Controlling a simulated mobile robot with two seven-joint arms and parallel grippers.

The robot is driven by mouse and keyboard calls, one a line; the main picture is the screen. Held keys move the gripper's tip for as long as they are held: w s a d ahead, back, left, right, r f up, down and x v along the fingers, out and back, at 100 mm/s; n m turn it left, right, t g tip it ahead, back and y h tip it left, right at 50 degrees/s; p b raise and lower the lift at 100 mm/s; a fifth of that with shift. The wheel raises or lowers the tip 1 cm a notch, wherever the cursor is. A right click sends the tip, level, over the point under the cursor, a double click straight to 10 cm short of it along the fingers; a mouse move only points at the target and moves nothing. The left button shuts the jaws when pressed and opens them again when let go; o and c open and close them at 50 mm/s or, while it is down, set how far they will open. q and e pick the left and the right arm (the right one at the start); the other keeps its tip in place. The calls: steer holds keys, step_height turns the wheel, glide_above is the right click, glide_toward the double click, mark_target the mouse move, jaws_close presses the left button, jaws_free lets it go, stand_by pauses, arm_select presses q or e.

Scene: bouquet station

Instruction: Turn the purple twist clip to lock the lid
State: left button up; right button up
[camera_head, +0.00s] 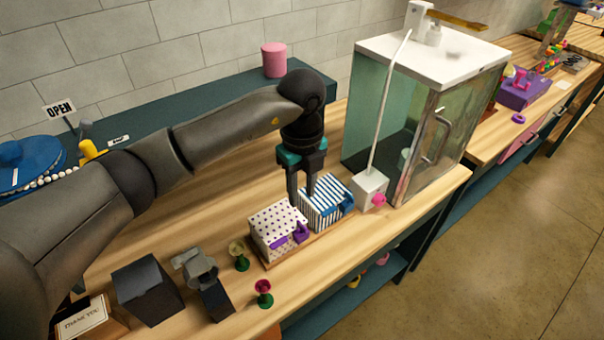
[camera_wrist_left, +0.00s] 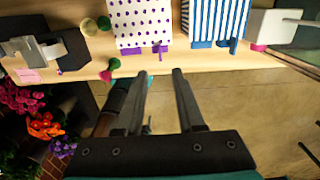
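The white box with purple dots (camera_head: 272,220) stands on the table with its lid down. A purple twist clip (camera_head: 301,232) sticks out from its front, beside a flat purple tab (camera_head: 278,244). The clip also shows in the wrist view (camera_wrist_left: 160,52), at the box's front edge. My left gripper (camera_head: 302,199) points down near the dotted box and the striped box in the head view. Its two fingers (camera_wrist_left: 161,72) are apart with nothing between them, and I see no contact with the clip. My right gripper is in neither view.
The blue-striped box (camera_head: 322,201) with blue clips stands right beside the dotted box. A white block with a pink knob (camera_head: 370,190) and a glass cabinet (camera_head: 388,125) are to the right. Small flower-like pieces (camera_head: 263,293) and a dark box (camera_head: 147,290) are to the left.

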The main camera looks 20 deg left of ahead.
arm_select(q)
step_height(320, 180, up, 5)
stand_by(0.7)
